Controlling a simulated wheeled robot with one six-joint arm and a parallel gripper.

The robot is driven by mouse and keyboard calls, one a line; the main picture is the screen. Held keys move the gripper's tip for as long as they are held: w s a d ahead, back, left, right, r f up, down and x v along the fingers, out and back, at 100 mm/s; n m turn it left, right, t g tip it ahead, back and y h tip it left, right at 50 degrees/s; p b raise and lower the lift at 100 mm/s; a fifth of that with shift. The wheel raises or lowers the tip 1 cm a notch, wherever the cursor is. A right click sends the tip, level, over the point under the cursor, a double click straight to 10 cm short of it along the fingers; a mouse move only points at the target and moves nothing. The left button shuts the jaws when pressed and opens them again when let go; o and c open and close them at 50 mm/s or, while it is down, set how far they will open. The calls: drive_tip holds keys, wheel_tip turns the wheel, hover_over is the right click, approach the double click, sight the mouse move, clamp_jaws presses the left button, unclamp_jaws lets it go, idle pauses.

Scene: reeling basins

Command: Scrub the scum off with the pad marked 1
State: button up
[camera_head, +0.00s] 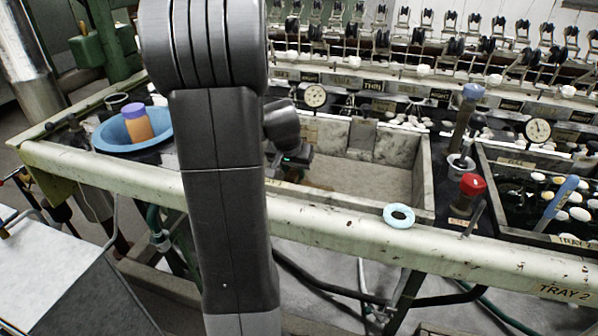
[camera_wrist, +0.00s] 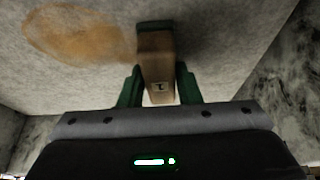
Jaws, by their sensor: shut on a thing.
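My gripper (camera_wrist: 158,86) is shut on a tan-brown pad (camera_wrist: 157,62), with a green finger on each side of it. A small pale label on the pad bears a 1. The wrist view shows the pad over the grey floor of a stone basin (camera_wrist: 225,45); I cannot tell whether it touches. An orange-brown scum stain (camera_wrist: 75,33) lies on the floor to the left, its right edge close to the pad. In the head view the gripper (camera_head: 297,158) is low inside the basin (camera_head: 400,147), partly behind my arm. A brownish patch (camera_head: 318,186) shows beneath it.
A pale blue ring (camera_head: 398,215) lies on the front rail, right of centre. A blue bowl (camera_head: 105,138) with an orange, purple-topped container (camera_head: 138,123) stands at left. A red-topped item (camera_head: 472,186) and a dark tray with white cocoons (camera_head: 540,190) are at right. Reeling machinery lines the back.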

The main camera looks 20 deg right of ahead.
drive_tip(key=shift+w+a+r, duration=0.1)
drive_tip(key=shift+w+a, duration=0.3)
drive_tip(key=shift+a, duration=0.2)
drive_tip(key=shift+w+a, duration=0.4)
drive_tip(key=shift+a, duration=0.2)
drive_tip(key=shift+w+d, duration=0.35)
drive_tip(key=shift+w, duration=0.2)
drive_tip(key=shift+s+d+f, duration=0.1)
drive_tip(key=shift+s+d, duration=0.45)
drive_tip(key=shift+d, duration=0.2)
drive_tip(key=shift+s+d+f, duration=0.1)
drive_tip(key=shift+s+d, duration=0.4)
drive_tip(key=shift+d, duration=0.25)
